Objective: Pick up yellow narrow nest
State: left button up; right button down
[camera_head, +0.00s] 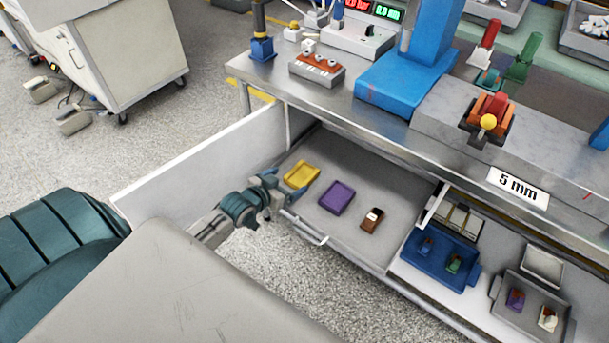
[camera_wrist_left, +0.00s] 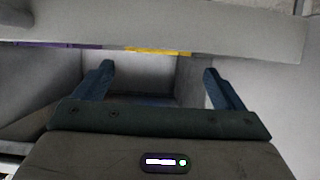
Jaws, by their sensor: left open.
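The yellow narrow nest (camera_head: 301,174) is a small shallow tray lying in the open drawer (camera_head: 355,228), near its left end. My left gripper (camera_head: 275,185) is at the drawer's front edge, just left of and in front of the yellow nest. It is open, with nothing seen between its fingers. In the left wrist view, the open fingers of my left gripper (camera_wrist_left: 158,82) point toward the drawer. A thin strip of the yellow nest (camera_wrist_left: 158,51) shows past a pale bar that hides the rest. My right gripper is not in view.
A purple nest (camera_head: 337,198) lies right of the yellow one, then a small brown part (camera_head: 371,220). A blue tray (camera_head: 440,258) and a grey tray (camera_head: 532,308) hold small parts further right.

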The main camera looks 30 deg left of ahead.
aim_at(308, 169)
pick_arm(q)
jog(key=x, duration=0.3)
jog(key=b+x, duration=0.1)
jog(key=x, duration=0.4)
jog(key=shift+d+r, duration=0.15)
jog(key=shift+d, duration=0.05)
jog(key=shift+w, duration=0.3)
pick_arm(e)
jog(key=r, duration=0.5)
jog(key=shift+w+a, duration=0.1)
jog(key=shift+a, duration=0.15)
pick_arm(q)
jog(key=shift+c, duration=0.4)
jog(key=c, duration=1.2)
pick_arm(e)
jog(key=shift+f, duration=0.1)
